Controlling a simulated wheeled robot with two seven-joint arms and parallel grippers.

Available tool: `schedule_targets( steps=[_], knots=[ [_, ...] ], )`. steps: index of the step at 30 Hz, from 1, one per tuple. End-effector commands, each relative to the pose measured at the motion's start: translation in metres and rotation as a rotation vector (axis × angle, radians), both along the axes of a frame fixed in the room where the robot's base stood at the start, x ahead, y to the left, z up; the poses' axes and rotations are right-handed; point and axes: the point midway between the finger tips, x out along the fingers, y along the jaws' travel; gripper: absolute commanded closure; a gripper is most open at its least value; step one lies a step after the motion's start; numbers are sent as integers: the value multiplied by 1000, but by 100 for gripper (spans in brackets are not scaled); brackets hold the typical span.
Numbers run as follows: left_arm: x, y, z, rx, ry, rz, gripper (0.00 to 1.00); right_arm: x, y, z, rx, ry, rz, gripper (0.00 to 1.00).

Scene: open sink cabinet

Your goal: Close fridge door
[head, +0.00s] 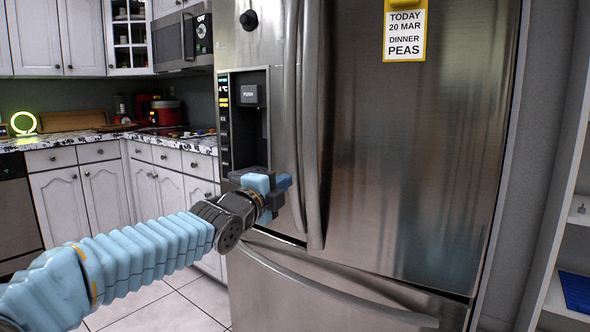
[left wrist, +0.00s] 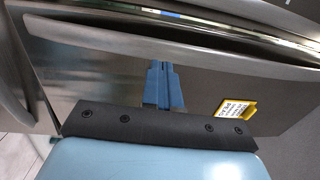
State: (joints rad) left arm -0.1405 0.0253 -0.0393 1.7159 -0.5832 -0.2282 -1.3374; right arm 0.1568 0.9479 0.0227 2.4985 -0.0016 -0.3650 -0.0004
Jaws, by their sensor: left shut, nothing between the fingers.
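The steel fridge (head: 420,150) fills the right half of the head view. Its two upper doors appear shut, with their long vertical handles (head: 312,120) side by side. A water dispenser (head: 245,115) is set in the left door, and a drawer (head: 330,290) lies below. My left gripper (head: 284,183) is in front of the left door's lower part, just left of the handles. It is shut and empty; whether it touches the door is unclear. In the left wrist view, the shut blue fingers (left wrist: 164,84) point toward the steel surface near a long handle (left wrist: 170,42). My right gripper is not in view.
A yellow-framed note (head: 405,30) is on the right door, and it also shows in the left wrist view (left wrist: 236,109). White cabinets (head: 100,190) and a counter stand at left. Open shelves (head: 570,230) stand at far right. Tiled floor (head: 165,308) shows at lower left.

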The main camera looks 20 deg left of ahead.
Motion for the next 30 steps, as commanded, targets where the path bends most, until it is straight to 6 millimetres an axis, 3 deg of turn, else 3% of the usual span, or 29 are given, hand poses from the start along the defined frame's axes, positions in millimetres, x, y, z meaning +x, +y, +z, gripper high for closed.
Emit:
schedule_targets(
  steps=[6, 12, 26, 30],
  knots=[
    [44, -9, 8, 1, 2, 0, 100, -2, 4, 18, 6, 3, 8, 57],
    [66, -14, 9, 1, 0, 0, 100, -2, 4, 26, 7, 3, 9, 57],
    [72, -14, 8, 1, -1, 2, 100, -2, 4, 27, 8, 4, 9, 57],
    [76, 1, 7, 0, 1, 22, 100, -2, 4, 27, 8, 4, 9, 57]
  ],
)
